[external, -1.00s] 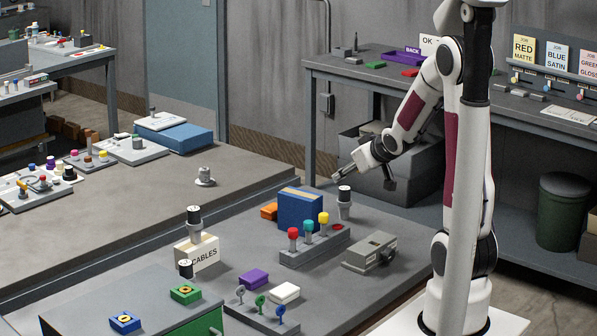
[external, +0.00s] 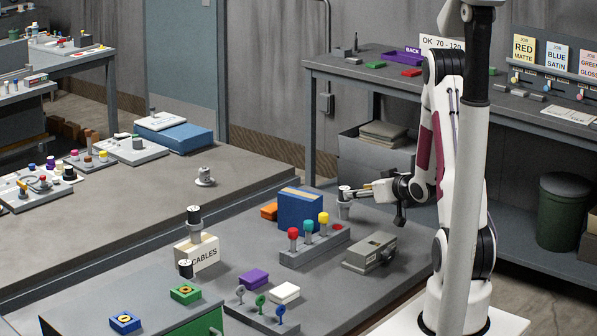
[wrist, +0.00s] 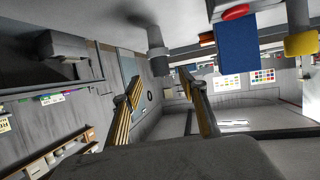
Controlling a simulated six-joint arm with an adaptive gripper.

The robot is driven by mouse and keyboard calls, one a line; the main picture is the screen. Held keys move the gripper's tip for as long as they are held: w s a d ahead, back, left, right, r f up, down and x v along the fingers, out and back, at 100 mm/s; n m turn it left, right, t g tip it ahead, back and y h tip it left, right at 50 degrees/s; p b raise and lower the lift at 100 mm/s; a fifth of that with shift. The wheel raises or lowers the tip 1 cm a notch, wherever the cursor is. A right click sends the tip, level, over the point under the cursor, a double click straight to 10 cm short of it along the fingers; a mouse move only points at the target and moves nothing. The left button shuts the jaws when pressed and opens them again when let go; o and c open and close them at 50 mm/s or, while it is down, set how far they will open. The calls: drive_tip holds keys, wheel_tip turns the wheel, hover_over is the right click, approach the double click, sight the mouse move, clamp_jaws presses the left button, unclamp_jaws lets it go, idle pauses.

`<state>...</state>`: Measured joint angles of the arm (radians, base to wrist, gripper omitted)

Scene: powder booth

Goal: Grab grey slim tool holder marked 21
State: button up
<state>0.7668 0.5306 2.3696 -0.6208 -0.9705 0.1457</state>
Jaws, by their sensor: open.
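A slim grey holder with a black top section and a pale top face (external: 344,208) stands upright beside the blue box, on the grey bench. Its marking is too small to read. In the wrist view, which is turned upside down, a grey cylinder with a dark end (wrist: 155,36) hangs from the top, ahead of the space between my fingers; it appears to be this holder. My gripper (external: 366,191) is close to the holder's right side, near its upper part. In the wrist view my gripper (wrist: 163,84) is open and empty, with fingers well apart. Contact cannot be told.
The blue box (external: 300,211) stands close left of the holder. A grey rack with red, teal and yellow knobs (external: 310,248) and a grey device (external: 371,251) stand in front.

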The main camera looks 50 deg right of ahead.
sight(344, 203)
idle(0.4)
drive_tip(key=shift+x, duration=1.35)
drive_tip(key=shift+x, duration=2.6)
drive_tip(key=shift+a+f, duration=0.1)
clamp_jaws()
